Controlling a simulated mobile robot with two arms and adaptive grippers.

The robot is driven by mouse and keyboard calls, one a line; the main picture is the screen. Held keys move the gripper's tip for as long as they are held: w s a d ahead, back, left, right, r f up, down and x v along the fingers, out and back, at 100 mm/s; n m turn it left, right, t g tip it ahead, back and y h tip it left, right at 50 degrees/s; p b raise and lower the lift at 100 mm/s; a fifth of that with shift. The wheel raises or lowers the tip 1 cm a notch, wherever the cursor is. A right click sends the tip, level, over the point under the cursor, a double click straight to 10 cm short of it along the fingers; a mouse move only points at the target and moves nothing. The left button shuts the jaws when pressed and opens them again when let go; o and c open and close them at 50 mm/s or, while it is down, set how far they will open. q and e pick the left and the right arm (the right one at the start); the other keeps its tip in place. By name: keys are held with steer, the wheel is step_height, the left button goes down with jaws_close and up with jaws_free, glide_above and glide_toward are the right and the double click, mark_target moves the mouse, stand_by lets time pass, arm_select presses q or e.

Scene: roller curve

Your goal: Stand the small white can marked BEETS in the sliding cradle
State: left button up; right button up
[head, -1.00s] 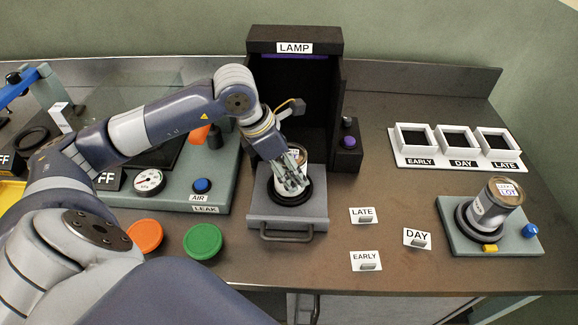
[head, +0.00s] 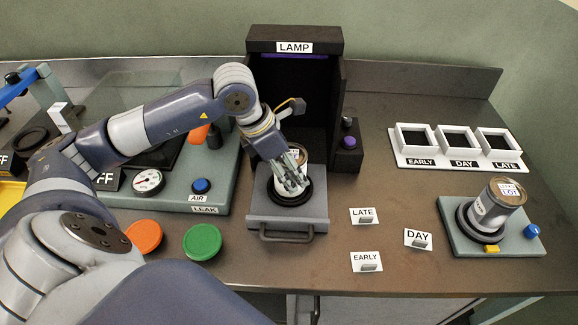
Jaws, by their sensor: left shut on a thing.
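The small white can (head: 293,157) stands about upright at the black ring of the sliding cradle (head: 289,222), a grey drawer pulled out in front of the black LAMP box. My left gripper (head: 291,184) comes down over the can and is shut on it. The fingers cover most of the can, so its BEETS marking cannot be read and I cannot tell whether its base is fully seated in the ring. My right gripper is not in view.
The LAMP box (head: 294,48) rises right behind the cradle. A tilted can (head: 497,205) sits on a grey-green stand at the right. LATE, DAY and EARLY cards lie right of the drawer. The LEAK station (head: 217,185) stands left, with orange and green discs before it.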

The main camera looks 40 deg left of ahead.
arm_select(q)
steer(key=shift+f, duration=0.15)
stand_by(0.3)
steer(key=o, duration=1.8)
steer(key=shift+o, duration=0.2)
steer(key=shift+r+p, duration=2.7)
steer(key=shift+r, duration=1.8)
